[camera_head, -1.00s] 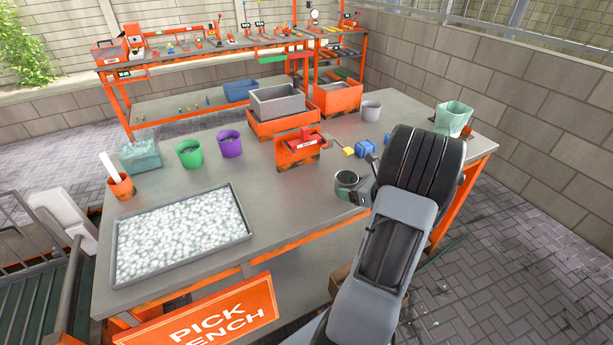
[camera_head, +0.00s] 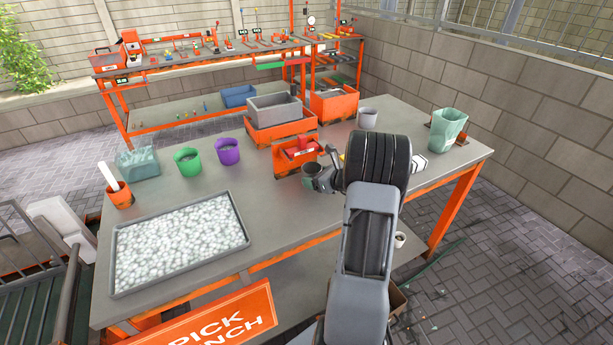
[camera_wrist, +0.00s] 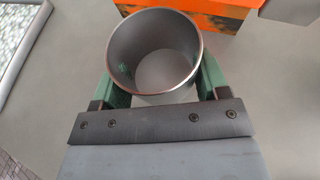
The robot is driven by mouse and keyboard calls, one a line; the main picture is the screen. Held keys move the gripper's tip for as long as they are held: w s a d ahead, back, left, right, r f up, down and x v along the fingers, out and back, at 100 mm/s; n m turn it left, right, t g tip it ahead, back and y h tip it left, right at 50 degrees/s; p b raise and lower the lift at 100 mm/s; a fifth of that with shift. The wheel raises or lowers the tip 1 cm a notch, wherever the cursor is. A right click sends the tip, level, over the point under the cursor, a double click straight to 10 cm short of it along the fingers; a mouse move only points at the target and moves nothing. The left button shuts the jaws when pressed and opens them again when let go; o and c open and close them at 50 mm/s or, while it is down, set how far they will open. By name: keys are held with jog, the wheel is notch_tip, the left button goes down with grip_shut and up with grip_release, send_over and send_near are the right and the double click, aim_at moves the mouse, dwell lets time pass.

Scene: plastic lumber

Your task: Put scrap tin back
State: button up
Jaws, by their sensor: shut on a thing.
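A dark grey tin (camera_head: 311,167), seemingly the scrap tin, is held in my gripper (camera_head: 321,179) over the bench, just in front of the small orange crate. In the wrist view the tin (camera_wrist: 119,62) is upright with its open mouth facing the camera. Green fingers of my gripper (camera_wrist: 158,82) press on it from both sides.
The small orange crate (camera_head: 285,158) is close behind the tin. Green (camera_head: 188,163) and purple (camera_head: 228,152) tins stand left, a pale grey tin (camera_head: 367,119) behind. A pellet tray (camera_head: 228,258) fills the front left. Bare bench (camera_head: 265,205) lies between tray and gripper.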

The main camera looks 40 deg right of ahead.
aim_at(306, 175)
jog(key=w, duration=0.2)
jog(key=w+a, duration=0.1)
jog(key=w, duration=0.1)
jog(key=shift+p, duration=0.3)
jog(key=shift+s+f, duration=0.1)
jog(key=shift+f, duration=0.65)
jog(key=shift+f, duration=0.2)
jog(key=o, duration=1)
jog(key=shift+s, duration=0.1)
jog(key=shift+c, duration=0.2)
jog(key=shift+r, duration=0.15)
